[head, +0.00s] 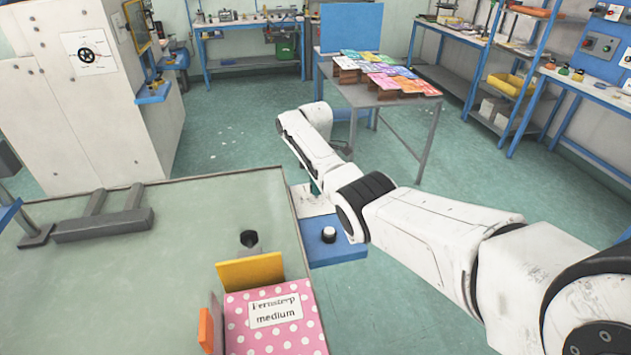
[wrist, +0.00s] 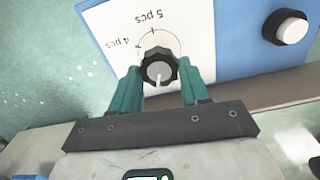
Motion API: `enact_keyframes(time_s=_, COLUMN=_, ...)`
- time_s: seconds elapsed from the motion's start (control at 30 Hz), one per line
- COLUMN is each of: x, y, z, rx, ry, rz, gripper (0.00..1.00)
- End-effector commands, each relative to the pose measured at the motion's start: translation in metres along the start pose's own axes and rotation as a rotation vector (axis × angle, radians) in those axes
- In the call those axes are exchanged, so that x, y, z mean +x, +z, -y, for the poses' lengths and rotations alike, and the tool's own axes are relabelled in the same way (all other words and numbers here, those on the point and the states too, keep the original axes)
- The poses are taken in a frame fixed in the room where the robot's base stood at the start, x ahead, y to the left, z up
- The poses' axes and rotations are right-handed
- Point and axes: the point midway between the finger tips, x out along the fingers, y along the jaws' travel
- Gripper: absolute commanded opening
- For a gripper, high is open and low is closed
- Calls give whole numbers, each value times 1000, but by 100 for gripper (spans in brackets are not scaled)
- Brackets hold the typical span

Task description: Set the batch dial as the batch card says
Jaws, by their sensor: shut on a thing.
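The batch dial is a black ridged knob (wrist: 158,67) on a white plate, with a pale mark on its face. In the wrist view, labels "5 pcs" and "4 pcs" stand upside down beyond it; other labels are hidden. My gripper (wrist: 160,84) has its teal fingers on both sides of the knob, shut on it. In the head view my gripper (head: 315,187) is mostly hidden by my arm, over the white plate of the blue panel (head: 335,255). A pink dotted piece (head: 285,335) bears a label (head: 275,311) reading "Fernstrep medium"; no piece count is legible there.
A white round button (head: 328,234) sits on the panel near the dial. The green-topped table (head: 150,290) lies left, with a grey frame (head: 102,226) and a yellow piece (head: 250,271). A table with several colourful cards (head: 380,70) stands behind my arm.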

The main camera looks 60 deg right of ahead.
Motion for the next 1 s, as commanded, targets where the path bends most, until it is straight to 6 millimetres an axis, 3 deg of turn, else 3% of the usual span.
enact_keyframes(time_s=0.4, x=-2, y=0, z=0, rx=-165, ry=4, rz=-1, gripper=15)
enact_keyframes(time_s=0.9, x=-2, y=-1, z=-1, rx=-181, ry=5, rz=-1, gripper=15)
enact_keyframes(time_s=0.93, x=-2, y=-1, z=-1, rx=-181, ry=5, rz=-1, gripper=48)
enact_keyframes(time_s=1.0, x=-2, y=-1, z=0, rx=-181, ry=5, rz=-1, gripper=54)
